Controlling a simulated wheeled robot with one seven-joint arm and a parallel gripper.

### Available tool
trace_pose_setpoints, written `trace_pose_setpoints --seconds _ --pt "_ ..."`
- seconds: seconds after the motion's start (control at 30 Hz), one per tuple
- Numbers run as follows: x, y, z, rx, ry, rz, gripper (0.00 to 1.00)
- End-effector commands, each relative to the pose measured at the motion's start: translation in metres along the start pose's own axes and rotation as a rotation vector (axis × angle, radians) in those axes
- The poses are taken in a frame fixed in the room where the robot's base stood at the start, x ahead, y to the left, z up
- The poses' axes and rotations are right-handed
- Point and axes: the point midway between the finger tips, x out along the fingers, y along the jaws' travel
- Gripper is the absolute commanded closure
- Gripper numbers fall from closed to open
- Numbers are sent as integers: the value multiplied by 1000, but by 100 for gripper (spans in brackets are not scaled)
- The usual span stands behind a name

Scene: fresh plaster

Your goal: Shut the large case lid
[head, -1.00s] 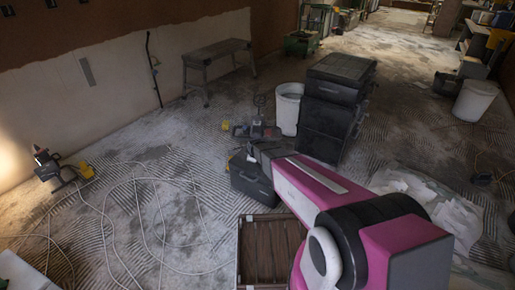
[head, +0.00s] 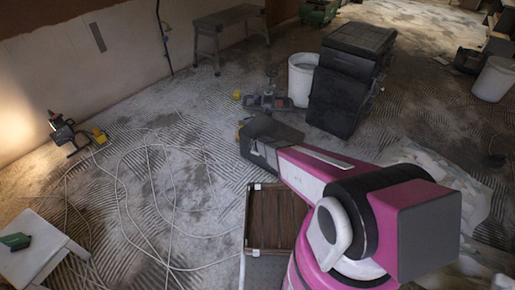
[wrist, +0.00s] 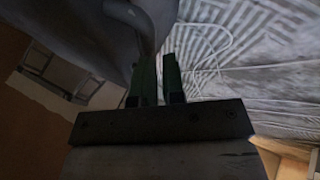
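A dark case (head: 258,160) is on the floor beyond my arm in the head view. The end of my arm overlaps it, so its lid and opening are hard to make out. In the wrist view a large dark grey surface (wrist: 75,28) with a curved, handle-like bar fills the upper left. It is close to my fingertips; I cannot tell whether they touch. In the head view my gripper is too hidden to make out.
A stack of black boxes (head: 350,85) and a white bucket (head: 302,78) stand behind the case. A wooden-slatted crate (head: 272,220) lies in front of it. Cable loops (head: 150,195) cover the floor at left. A work lamp (head: 62,132) stands near the wall.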

Motion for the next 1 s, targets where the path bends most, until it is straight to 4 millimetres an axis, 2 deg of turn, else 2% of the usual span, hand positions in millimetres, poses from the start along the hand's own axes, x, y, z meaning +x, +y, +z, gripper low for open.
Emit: trace_pose_setpoints --seconds 0.03,0.37,0.5,0.63,0.77,1.0 --pt "11 -3 2 4 -10 -12 100" --pt "16 -4 3 7 -13 -16 100" --pt "12 -3 2 8 -13 -15 100" --pt "-5 2 -5 8 -10 -11 100" --pt "-34 9 -14 7 -4 -3 100" --pt "-76 -25 -16 2 -3 -1 100"
